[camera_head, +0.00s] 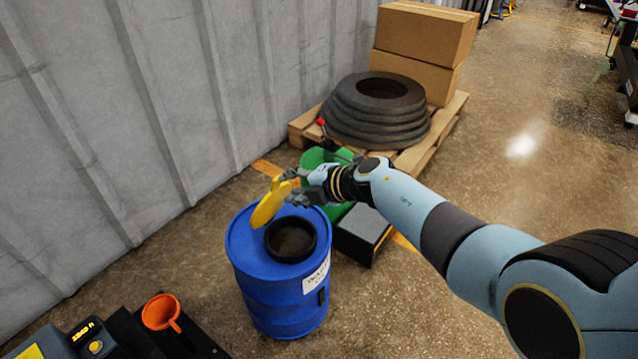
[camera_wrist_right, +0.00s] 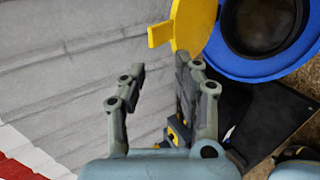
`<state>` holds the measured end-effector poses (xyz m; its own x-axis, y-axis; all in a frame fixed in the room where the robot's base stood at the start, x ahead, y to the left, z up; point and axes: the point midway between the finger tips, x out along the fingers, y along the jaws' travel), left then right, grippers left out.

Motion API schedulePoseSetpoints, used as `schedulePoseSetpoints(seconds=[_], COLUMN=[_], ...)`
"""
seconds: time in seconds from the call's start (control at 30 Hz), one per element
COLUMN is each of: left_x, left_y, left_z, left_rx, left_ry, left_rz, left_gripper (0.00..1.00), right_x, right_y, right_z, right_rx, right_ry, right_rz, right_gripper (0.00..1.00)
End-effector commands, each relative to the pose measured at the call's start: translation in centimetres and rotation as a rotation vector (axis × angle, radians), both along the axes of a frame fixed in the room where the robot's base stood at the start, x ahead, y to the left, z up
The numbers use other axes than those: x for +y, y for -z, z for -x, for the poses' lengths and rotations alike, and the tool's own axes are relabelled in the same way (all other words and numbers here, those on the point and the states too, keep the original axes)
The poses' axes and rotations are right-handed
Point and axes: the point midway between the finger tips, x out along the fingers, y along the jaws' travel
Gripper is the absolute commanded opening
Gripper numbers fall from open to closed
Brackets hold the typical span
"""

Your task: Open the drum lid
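The blue drum (camera_head: 280,290) stands on the floor by the grey wall. Its yellow lid (camera_head: 270,203) is tilted up, nearly upright, at the back left of the round black opening (camera_head: 290,241), which lies uncovered. My right gripper (camera_head: 297,186) is beside the raised lid, above the drum's far rim. In the right wrist view, my right gripper (camera_wrist_right: 155,85) has its fingers apart with nothing between them. The lid (camera_wrist_right: 190,25) with its tab is just beyond the right finger; I cannot tell if they touch. My left gripper is not in view.
A black box (camera_head: 364,232) and a green container (camera_head: 318,160) stand just behind the drum. A pallet (camera_head: 445,130) holds black tyres (camera_head: 375,112) and cardboard boxes (camera_head: 422,45). An orange funnel (camera_head: 161,312) is at the lower left.

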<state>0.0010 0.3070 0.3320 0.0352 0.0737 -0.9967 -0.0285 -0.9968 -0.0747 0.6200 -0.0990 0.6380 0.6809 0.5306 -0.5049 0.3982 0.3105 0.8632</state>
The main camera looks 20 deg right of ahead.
Motion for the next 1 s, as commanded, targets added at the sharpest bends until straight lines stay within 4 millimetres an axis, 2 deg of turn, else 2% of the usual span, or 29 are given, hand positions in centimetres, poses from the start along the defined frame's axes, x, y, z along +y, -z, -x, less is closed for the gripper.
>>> schedulePoseSetpoints(seconds=[0.4,0.6,0.87,1.0], left_x=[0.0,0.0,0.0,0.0], left_y=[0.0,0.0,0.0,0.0], left_z=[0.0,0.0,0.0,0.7], left_rx=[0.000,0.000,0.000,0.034], left_ry=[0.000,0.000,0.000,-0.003], left_rz=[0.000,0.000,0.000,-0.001], left_gripper=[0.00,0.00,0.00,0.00], right_x=[-3.6,-4.3,-4.3,-4.1], right_y=[-3.3,-4.1,-4.1,-4.2], right_z=[4.6,5.4,5.5,5.5], right_rx=[0.001,0.001,0.001,0.019], right_ry=[0.002,0.000,0.001,0.012], right_rz=[0.002,0.002,0.002,-0.032], right_gripper=[0.32,0.32,0.32,0.13])
